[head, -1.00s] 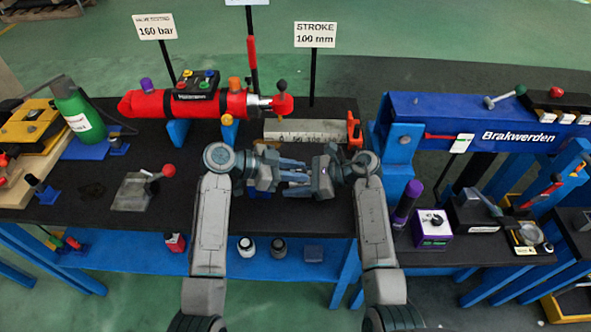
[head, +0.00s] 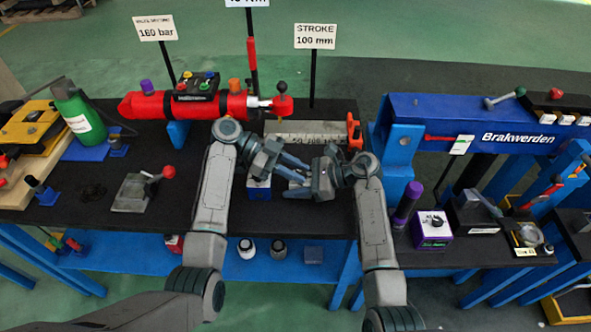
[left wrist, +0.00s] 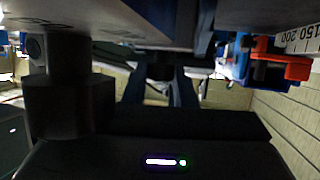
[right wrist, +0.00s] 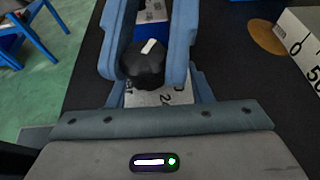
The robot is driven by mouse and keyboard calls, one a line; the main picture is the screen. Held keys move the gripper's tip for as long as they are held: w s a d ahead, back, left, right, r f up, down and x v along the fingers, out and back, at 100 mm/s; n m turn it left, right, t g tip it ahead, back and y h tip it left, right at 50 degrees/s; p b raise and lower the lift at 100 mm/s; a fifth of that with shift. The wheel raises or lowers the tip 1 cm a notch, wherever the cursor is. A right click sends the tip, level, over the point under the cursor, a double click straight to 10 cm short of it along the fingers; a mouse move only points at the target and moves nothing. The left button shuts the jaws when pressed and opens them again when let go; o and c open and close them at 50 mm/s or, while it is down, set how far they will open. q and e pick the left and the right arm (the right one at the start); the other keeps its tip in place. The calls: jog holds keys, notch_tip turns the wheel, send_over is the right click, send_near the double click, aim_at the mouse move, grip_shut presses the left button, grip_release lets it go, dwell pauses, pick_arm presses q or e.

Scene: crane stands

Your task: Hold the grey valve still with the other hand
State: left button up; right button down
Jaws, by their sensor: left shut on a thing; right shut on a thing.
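A dark round knob (right wrist: 144,64) with a white pointer sits between the fingers of my right gripper (right wrist: 150,60); I take it to be the grey valve. A pale plate with printed digits (right wrist: 148,98) shows below it. In the head view the fingers largely hide it. My right gripper (head: 296,188) reaches in from the right. My left gripper (head: 300,170) reaches in just behind it, close to the right fingers. In the left wrist view, its fingers (left wrist: 172,82) are shut on a dark thing in shadow, which I cannot identify.
A blue box with a pale top (head: 258,190) stands left of the right fingertips. A pale ruler block (head: 310,130) lies behind both grippers, with a red cylinder (head: 205,104) further back. A grey lever with a red ball (head: 142,190) stands left.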

pick_arm(q)
jog(key=shift+m+g, duration=0.3)
jog(key=shift+g, duration=0.1)
jog(key=o, duration=1)
jog(key=v, duration=1.2)
pick_arm(e)
jog(key=c, duration=0.6)
grip_release()
jog(key=shift+c, duration=0.2)
